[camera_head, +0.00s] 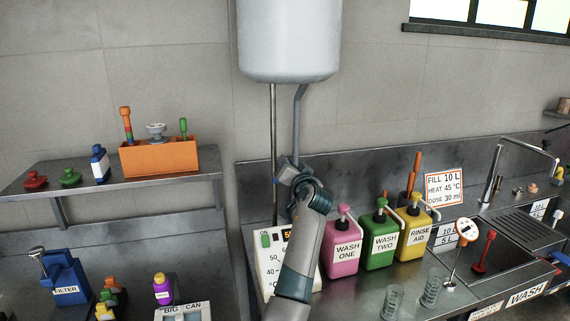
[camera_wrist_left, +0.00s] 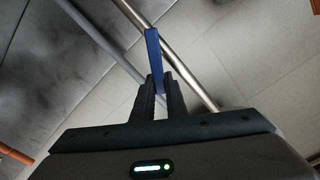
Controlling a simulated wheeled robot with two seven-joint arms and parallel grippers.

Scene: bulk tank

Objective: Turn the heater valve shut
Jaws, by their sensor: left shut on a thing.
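The white heater tank (camera_head: 290,40) hangs on the wall at the top middle of the head view. Two pipes come down from it, a thin straight one (camera_head: 274,130) and a bent grey one (camera_head: 298,115). My left gripper (camera_head: 287,166) is up at these pipes below the tank. In the left wrist view, the blue valve lever (camera_wrist_left: 154,50) stands between my left gripper's fingers (camera_wrist_left: 161,82), which are shut on it. The lever lies close to the pipes. The valve body is hidden in the head view by my gripper. My right gripper is not in view.
A shelf (camera_head: 200,185) with an orange box (camera_head: 160,158) is at left. The wall around the pipes is clear.

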